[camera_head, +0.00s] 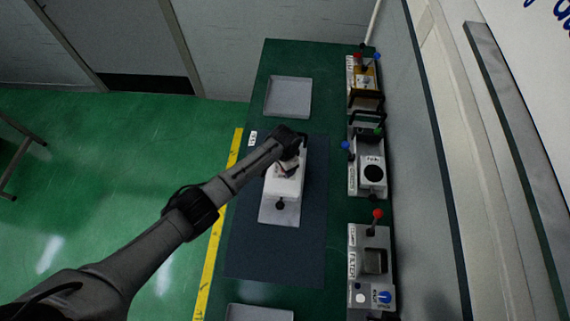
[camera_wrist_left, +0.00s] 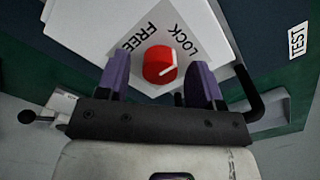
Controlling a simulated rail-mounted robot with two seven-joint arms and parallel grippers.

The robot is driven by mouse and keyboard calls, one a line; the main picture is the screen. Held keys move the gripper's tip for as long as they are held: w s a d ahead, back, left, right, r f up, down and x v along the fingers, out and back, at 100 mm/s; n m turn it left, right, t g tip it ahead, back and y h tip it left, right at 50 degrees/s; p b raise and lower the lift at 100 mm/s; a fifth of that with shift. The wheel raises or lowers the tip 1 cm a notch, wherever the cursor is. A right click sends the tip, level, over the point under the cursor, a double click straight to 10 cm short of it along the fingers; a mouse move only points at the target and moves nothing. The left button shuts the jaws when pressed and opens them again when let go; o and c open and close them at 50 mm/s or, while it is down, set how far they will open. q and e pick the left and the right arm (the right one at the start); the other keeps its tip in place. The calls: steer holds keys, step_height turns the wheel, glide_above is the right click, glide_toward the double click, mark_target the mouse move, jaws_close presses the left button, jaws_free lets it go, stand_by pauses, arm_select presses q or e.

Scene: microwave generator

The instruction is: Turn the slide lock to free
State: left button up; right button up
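The slide lock is a round red knob (camera_wrist_left: 160,65) on a white housing (camera_wrist_left: 85,28), with the words FREE and LOCK printed at an angle beside it. The knob's white line points right and slightly up, on the LOCK side. My left gripper (camera_wrist_left: 160,75) is open, with one purple finger on each side of the knob and visible gaps to it. In the head view the white unit (camera_head: 285,187) sits on the bench, and my left gripper (camera_head: 288,165) is over its far end, where the arm hides the knob. My right gripper is not in view.
The unit rests on a dark mat (camera_head: 265,255) on a green bench (camera_head: 330,70). An empty grey tray (camera_head: 288,97) is behind it and another tray (camera_head: 258,313) is at the front. Devices with levers and knobs, including a filter unit (camera_head: 370,262), line the right side.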

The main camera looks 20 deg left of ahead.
arm_select(q)
steer(key=c, duration=0.9)
steer(key=shift+r+n+p, duration=0.15)
steer(key=shift+n+p, duration=0.8)
steer(key=shift+n, duration=0.15)
steer(key=n+p, duration=0.2)
steer(key=n, duration=0.1)
steer(key=shift+n, duration=0.3)
steer(key=n+p, duration=0.1)
steer(key=n, duration=0.1)
steer(key=shift+n, duration=0.3)
steer(key=n+p, duration=0.1)
steer(key=n, duration=0.2)
steer(key=shift+d+n, duration=0.1)
steer(key=shift+n, duration=0.2)
steer(key=n+p, duration=0.1)
steer(key=n, duration=0.4)
steer(key=shift+n, duration=0.6)
